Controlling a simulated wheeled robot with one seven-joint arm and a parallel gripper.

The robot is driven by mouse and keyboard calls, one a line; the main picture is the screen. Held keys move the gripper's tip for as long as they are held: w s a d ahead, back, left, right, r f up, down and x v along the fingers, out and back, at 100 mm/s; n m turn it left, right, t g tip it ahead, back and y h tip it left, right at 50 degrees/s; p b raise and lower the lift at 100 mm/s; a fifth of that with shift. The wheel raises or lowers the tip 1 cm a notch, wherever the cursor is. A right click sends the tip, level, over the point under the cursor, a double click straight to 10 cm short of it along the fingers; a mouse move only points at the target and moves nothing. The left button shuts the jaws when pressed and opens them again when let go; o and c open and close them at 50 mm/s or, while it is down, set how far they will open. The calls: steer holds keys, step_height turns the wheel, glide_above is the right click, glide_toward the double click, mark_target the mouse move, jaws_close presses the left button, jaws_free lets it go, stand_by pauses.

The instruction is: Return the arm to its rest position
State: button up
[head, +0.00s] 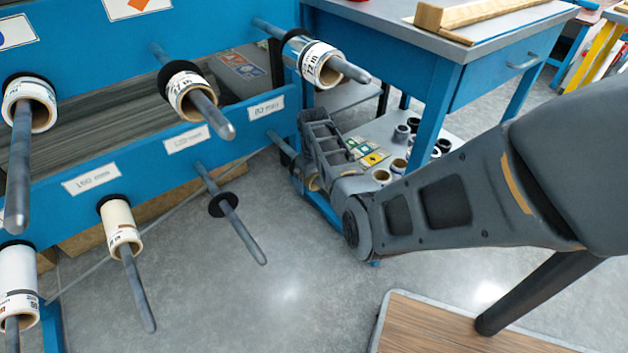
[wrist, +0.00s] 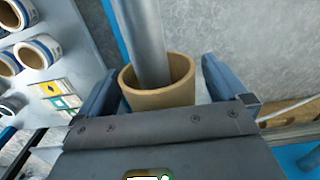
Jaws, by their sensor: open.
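My arm (head: 440,205) reaches from the right side of the head view to the blue rack (head: 245,130). My gripper (wrist: 160,82) is open in the wrist view, with one finger on each side of a brown cardboard-cored roll (wrist: 162,98). A grey rod (wrist: 148,40) runs into the roll's core. Gaps show between the fingers and the roll. In the head view my gripper (head: 300,165) is at the rack's right end, by the lower "82 mm" label (head: 266,107). It partly hides that roll (head: 313,183) and its rod.
Other rods carry rolls (head: 190,95), and one lower rod (head: 235,225) has only a black collar. A blue workbench (head: 440,60) stands behind my arm, with several rolls and cards on its lower shelf (head: 440,125). Floor (head: 290,290) is clear in front.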

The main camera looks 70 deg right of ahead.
step_height(320, 180, up, 8)
steer(key=p, duration=0.3)
steer(key=shift+f, duration=0.2)
